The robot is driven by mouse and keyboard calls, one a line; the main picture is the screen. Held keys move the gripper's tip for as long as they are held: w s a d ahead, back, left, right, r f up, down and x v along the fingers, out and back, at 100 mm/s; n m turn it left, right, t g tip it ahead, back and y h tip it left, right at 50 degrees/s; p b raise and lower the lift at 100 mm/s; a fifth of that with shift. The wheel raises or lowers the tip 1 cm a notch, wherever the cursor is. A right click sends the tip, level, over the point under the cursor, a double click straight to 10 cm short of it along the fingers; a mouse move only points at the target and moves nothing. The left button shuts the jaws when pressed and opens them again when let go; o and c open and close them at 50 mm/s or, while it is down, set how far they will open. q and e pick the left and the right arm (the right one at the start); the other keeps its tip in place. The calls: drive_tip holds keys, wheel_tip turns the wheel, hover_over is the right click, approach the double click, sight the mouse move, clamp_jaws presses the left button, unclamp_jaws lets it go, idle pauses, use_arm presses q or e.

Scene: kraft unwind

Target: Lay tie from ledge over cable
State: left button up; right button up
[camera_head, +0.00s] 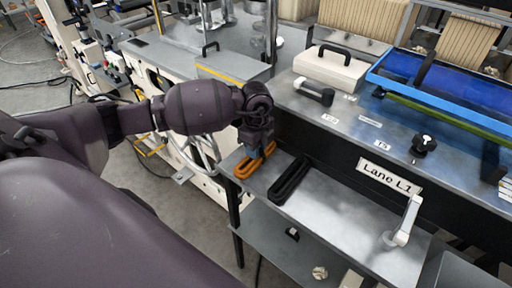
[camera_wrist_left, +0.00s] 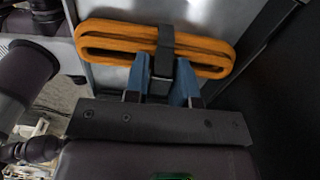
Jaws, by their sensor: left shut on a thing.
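An orange looped cable (camera_head: 245,170) lies on the metal ledge (camera_head: 335,215), near its left end. It also shows in the left wrist view (camera_wrist_left: 115,38) as a long flat coil. A black strap, which I take as the tie (camera_wrist_left: 165,42), crosses the middle of the coil. My left gripper (camera_head: 257,150) is over the coil. Its blue fingers (camera_wrist_left: 162,82) are shut on the tie's dark near end, in front of the coil. In the head view the gripper hides the tie and part of the coil. My right gripper is in neither view.
A black looped coil (camera_head: 290,180) lies on the ledge just right of the orange one. A white lever handle (camera_head: 404,222) stands at the ledge's right. A dark wall with a "Lane L1" label (camera_head: 389,178) rises behind. The ledge's middle is clear.

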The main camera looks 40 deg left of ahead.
use_arm(q)
drive_tip(key=o, duration=0.9)
drive_tip(key=shift+s+f, duration=0.1)
